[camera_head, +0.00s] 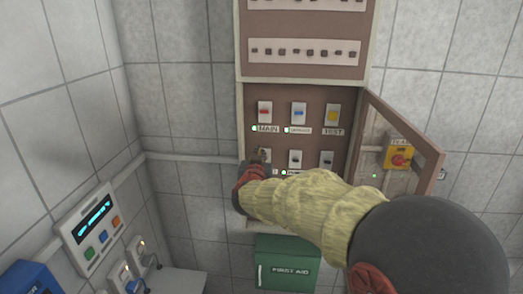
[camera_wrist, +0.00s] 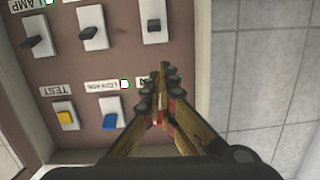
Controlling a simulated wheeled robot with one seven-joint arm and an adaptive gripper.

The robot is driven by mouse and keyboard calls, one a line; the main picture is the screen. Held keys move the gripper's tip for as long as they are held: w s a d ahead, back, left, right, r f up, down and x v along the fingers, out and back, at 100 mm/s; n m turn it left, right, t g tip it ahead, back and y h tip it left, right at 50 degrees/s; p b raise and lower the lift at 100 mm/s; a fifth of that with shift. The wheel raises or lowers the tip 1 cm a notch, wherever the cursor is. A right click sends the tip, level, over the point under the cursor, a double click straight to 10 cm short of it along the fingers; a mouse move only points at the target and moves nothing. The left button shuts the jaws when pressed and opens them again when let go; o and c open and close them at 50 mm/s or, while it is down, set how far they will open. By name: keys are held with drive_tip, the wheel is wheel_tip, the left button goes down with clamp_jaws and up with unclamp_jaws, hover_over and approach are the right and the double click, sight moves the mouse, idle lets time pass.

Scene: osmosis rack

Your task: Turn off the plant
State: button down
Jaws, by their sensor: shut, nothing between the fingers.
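An open electrical cabinet (camera_head: 239,110) is on the wall. Its upper row has a red switch (camera_head: 265,113) labelled MAIN, a blue switch (camera_head: 298,114) and a yellow switch (camera_head: 332,116) labelled TEST. Green lights show by MAIN and blue. A lower row has black switches, including a middle one (camera_head: 295,158). My gripper (camera_head: 261,154) is shut and empty in front of the lower left switch. The wrist view is inverted; there my gripper (camera_wrist: 162,72) points between the rows, beside the blue switch (camera_wrist: 112,120), and hides the red one. Contact cannot be told.
The cabinet door (camera_head: 428,155) stands open at right; a red rotary knob (camera_head: 399,160) on a yellow plate shows there. A control panel (camera_head: 91,226) with a lit display and buttons is on the left wall.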

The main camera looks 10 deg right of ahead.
sight(267, 138)
drive_tip(key=shift+s+d+r, duration=0.15)
drive_tip(key=shift+d+r, duration=0.2)
drive_tip(key=shift+r, duration=0.05)
drive_tip(key=p+x, duration=0.2)
drive_tip(key=x, duration=0.8)
drive_tip(key=shift+d+r, duration=0.1)
drive_tip(key=shift+r, duration=0.05)
drive_tip(key=shift+s+f, duration=0.2)
drive_tip(key=shift+f, duration=0.4)
drive_tip(key=shift+s+f, duration=0.25)
drive_tip(key=shift+f, duration=0.3)
drive_tip(key=shift+s+a+f, duration=0.3)
drive_tip(key=shift+s+f, duration=0.1)
drive_tip(key=shift+f, duration=0.3)
